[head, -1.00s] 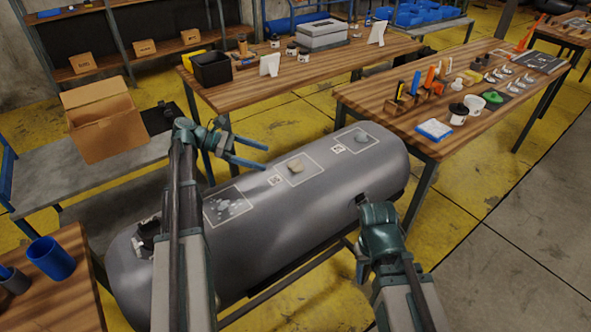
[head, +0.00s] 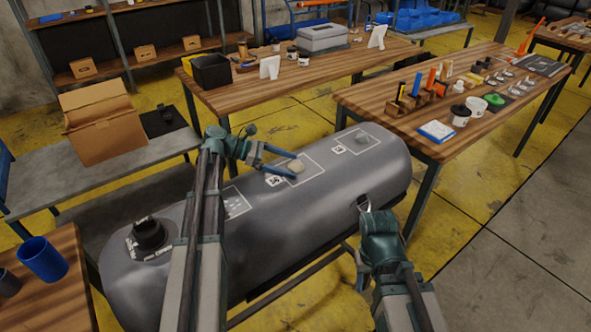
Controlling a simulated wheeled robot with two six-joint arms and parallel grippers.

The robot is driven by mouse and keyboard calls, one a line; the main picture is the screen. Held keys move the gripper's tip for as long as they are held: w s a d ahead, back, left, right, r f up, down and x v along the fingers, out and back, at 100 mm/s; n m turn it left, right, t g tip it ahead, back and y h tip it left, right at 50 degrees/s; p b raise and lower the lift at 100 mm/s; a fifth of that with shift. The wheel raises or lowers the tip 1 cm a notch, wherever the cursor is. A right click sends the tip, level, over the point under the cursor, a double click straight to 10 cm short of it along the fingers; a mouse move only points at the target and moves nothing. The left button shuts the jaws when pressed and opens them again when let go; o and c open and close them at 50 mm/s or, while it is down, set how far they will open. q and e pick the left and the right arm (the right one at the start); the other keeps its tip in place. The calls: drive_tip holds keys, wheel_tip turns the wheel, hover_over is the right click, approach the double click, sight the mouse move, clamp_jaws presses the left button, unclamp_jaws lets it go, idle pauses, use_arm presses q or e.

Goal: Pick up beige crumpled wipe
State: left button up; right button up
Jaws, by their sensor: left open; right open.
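Another outlined square holds a grey lump (head: 361,138) at the tube's far end. A nearer square with pale spots (head: 235,204) is partly behind my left arm. A black valve (head: 149,235) stands at the tube's left end. Wooden tables with tools stand behind.

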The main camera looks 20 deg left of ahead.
use_arm(q)
drive_tip(key=c, duration=1.5)
drive_tip(key=shift+r, duration=0.1)
drive_tip(key=shift+r+p, duration=0.5)
drive_tip(key=shift+p, duration=0.15)
wheel_tip(320, 180, up, 3)
drive_tip(key=p, duration=0.2)
drive_tip(key=shift+f+p, duration=0.1)
drive_tip(key=shift+p, duration=0.3)
drive_tip(key=s+a, duration=0.3)
drive_tip(key=a, duration=0.1)
drive_tip(key=s+a, duration=0.2)
drive_tip(key=a, duration=0.3)
drive_tip(key=s+a+r+p, duration=0.1)
drive_tip(key=s+a, duration=0.2)
drive_tip(key=a, duration=0.1)
drive_tip(key=shift+s+a, duration=0.15)
drive_tip(key=shift+s, duration=0.2)
